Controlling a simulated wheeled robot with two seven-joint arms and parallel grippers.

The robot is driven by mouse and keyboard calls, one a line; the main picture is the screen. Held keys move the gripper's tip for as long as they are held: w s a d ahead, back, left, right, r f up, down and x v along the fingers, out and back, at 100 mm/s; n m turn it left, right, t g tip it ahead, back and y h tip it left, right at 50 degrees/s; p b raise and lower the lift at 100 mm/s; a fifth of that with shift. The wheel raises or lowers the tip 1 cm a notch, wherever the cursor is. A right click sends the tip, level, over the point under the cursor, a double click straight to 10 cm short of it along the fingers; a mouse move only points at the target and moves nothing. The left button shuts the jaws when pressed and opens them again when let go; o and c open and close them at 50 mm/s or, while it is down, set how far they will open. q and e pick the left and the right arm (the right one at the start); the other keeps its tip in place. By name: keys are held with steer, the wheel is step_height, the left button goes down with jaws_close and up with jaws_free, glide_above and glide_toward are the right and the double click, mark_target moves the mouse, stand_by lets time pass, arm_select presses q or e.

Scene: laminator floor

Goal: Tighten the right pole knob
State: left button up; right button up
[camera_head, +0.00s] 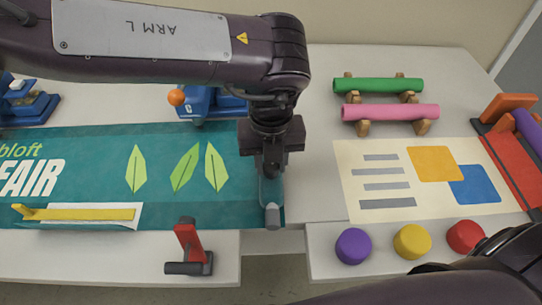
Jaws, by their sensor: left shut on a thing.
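My left gripper (270,185) points down over the right end of the teal banner (230,133). It is shut on a small grey piece (272,215), whose rounded end shows below the fingers near the gap between the two tables. The fingers hide most of this piece, and I cannot tell whether it is the right pole knob. No pole is clearly visible. My right arm comes in at the lower right, but its gripper is not in view.
Blue devices (215,103) stand behind the banner, one with an orange ball. A yellow bar (80,213) and a red-handled tool (190,250) lie in front. On the right table are green and pink rolls (390,112), a poster (420,200) and purple, yellow and red discs (412,241).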

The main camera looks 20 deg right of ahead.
mark_target(271, 165)
arm_select(q)
steer(key=m+p, duration=0.1)
steer(key=m, duration=0.3)
steer(key=shift+r+m, duration=0.15)
steer(key=shift+m, duration=0.15)
steer(key=shift+m+p, duration=0.4)
steer(key=shift+m, duration=2.2)
steer(key=o, duration=1)
steer(key=shift+c, duration=0.2)
step_height(271, 165, up, 8)
steer(key=shift+f, duration=0.2)
